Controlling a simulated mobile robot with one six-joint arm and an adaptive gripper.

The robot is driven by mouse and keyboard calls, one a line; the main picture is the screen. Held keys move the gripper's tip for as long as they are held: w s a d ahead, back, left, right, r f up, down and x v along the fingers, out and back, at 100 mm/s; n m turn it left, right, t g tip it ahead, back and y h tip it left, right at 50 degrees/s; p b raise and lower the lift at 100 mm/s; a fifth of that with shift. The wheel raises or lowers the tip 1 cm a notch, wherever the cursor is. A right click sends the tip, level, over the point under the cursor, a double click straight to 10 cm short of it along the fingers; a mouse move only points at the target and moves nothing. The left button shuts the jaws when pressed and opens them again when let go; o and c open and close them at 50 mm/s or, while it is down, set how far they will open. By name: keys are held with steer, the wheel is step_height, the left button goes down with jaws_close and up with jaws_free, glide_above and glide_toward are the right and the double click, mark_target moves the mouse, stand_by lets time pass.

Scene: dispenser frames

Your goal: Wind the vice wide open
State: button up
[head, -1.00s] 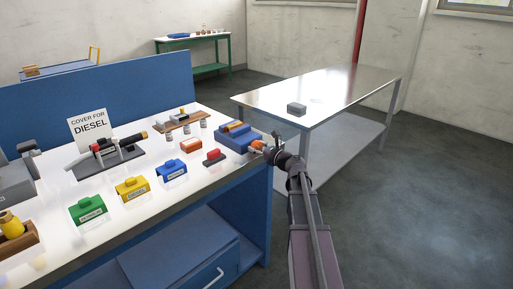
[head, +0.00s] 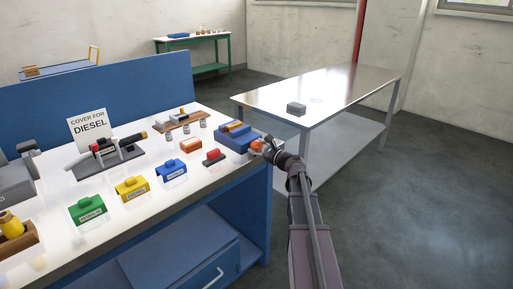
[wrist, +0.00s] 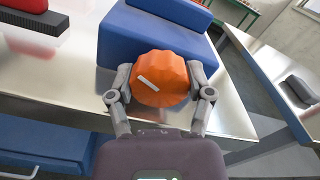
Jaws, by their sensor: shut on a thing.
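The blue vice (head: 238,135) sits at the right end of the white-topped bench. A yellow-orange piece shows between its jaws in the head view. Its orange knob (wrist: 160,78), round and ridged with a pale mark, faces my wrist camera. The knob sits at the vice's near right end, at the bench edge. My gripper (wrist: 160,92) has one finger on each side of the knob and is shut on it; it also shows at the knob in the head view (head: 262,147). The vice's jaw gap is mostly hidden in the wrist view.
A red-topped dark block (head: 213,157) stands just left of the vice. Green (head: 88,208), yellow (head: 132,188) and blue (head: 171,171) covers line the bench. A metal table (head: 330,95) with a grey block (head: 296,109) stands to the right. Floor between is open.

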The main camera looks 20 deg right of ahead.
steer(key=o, duration=1.1)
steer(key=shift+a, duration=0.1)
steer(key=shift+o, duration=0.2)
steer(key=v, duration=1.2)
